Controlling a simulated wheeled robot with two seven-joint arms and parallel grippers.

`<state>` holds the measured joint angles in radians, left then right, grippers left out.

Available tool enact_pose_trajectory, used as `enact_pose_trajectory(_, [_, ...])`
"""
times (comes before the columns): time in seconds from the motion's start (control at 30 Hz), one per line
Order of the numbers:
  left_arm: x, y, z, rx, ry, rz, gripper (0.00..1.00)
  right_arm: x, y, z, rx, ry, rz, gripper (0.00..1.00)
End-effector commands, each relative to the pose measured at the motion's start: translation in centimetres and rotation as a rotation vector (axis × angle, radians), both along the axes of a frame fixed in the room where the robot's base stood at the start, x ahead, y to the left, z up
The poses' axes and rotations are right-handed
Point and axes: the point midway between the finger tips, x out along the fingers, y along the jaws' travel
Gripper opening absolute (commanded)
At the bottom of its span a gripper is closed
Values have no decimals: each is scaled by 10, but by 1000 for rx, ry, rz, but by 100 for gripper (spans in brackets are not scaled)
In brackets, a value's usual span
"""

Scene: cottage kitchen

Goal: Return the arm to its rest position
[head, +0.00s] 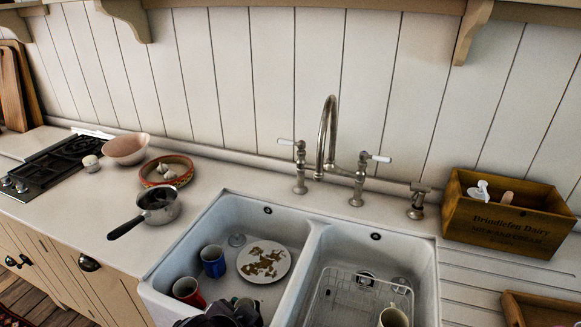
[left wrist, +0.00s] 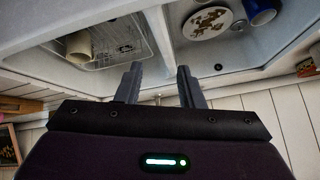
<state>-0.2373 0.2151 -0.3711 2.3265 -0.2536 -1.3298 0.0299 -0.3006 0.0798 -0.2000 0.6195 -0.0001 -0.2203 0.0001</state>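My left gripper (left wrist: 159,70) shows in the left wrist view with its two dark fingers apart and nothing between them. In the head view a dark part of my left gripper (head: 232,314) shows at the bottom edge, over the front of the left basin. The left basin (head: 205,225) holds a soiled white plate (head: 264,261), a blue mug (head: 213,261) and a red mug (head: 188,291). The right basin (head: 410,262) holds a wire rack (head: 345,297) with a cream mug (head: 393,316). My right gripper is in neither view.
A tall faucet (head: 327,135) stands behind the sink. A wooden crate (head: 507,215) is on the right drainboard. A saucepan (head: 158,206), a terracotta dish (head: 167,170), a pink bowl (head: 125,149) and a black stove (head: 60,163) are on the left counter.

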Motion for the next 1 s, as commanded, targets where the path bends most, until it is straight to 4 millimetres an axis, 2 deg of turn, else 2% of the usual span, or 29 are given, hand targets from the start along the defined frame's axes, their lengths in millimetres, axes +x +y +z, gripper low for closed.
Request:
enact_pose_trajectory(0.03, [-11,18,-9,-9,58,74,34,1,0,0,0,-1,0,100])
enact_pose_trajectory(0.2, [-45,68,-28,-16,213,273,34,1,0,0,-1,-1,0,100])
enact_pose_trajectory(0.47, [-100,123,-47,-15,403,503,34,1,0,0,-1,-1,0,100])
enact_pose_trajectory(0.5, [-95,121,-63,-12,406,498,34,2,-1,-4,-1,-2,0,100])
enact_pose_trajectory(0.77, [-80,118,-149,-3,427,490,34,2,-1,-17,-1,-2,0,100])
enact_pose_trajectory(0.87, [-78,117,-190,1,439,488,34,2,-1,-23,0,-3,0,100])
enact_pose_trajectory(0.97, [-80,116,-241,7,456,485,34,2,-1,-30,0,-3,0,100])
enact_pose_trajectory(1.0, [-82,116,-265,10,463,484,34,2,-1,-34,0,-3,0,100])
